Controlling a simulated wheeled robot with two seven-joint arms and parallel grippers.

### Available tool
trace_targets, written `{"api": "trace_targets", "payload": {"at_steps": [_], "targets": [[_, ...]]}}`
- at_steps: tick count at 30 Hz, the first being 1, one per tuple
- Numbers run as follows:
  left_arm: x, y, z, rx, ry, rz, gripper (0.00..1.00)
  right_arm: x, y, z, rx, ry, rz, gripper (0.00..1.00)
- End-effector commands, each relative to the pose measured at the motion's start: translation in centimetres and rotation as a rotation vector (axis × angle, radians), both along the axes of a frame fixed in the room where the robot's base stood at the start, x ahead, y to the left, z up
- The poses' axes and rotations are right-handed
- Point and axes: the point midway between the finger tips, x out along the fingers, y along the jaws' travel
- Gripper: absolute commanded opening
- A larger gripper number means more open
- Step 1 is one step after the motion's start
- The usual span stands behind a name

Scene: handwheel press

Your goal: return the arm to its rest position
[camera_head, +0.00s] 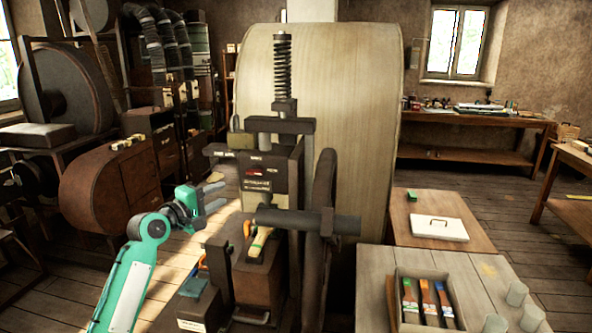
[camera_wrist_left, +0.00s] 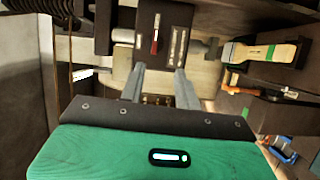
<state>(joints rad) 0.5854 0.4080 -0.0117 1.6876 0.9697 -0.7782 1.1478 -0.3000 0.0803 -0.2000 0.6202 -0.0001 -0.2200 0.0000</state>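My left gripper (camera_head: 214,197) shows in the head view left of the press, with its arm coming up from the lower left. Its two grey fingers are apart with nothing between them. They also stand apart in the left wrist view (camera_wrist_left: 159,85), pointing towards a dark panel with a small red mark (camera_wrist_left: 154,47). The press has a tall spring (camera_head: 283,65), a dark handwheel (camera_head: 322,195) seen nearly edge-on, and a thick horizontal bar (camera_head: 310,221). The gripper is apart from the handwheel. My right gripper is not in view.
A wooden-handled tool with a green band (camera_wrist_left: 265,52) is close on the right in the wrist view. A huge pale drum (camera_head: 345,110) stands behind the press. A crate of tools (camera_head: 397,305) sits on the right table. Open floor (camera_head: 175,262) lies left of the press.

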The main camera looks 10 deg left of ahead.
Motion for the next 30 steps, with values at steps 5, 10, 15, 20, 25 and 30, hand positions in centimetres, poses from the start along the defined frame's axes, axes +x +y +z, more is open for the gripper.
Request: {"api": "trace_targets", "payload": {"at_steps": [5, 10, 15, 20, 25, 30], "targets": [[-2.6, -2.6, -6.5, 0.171, 0.06, -0.03, 0.33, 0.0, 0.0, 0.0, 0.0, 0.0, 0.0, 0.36], [-8.0, -5.7, -15.5, 0.452, 0.143, -0.094, 0.33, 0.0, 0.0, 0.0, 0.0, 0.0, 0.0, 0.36], [-14.7, -8.0, -23.0, 0.715, 0.219, -0.184, 0.33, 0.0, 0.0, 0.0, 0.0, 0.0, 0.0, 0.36], [-21.9, -9.2, -28.4, 0.941, 0.288, -0.285, 0.33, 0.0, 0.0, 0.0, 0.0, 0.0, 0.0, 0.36], [-29.9, -9.8, -32.4, 1.156, 0.362, -0.412, 0.33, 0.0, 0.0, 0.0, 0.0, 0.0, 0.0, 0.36], [-37.1, -9.7, -34.4, 1.322, 0.43, -0.537, 0.33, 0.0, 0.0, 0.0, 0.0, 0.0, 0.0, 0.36]]}}
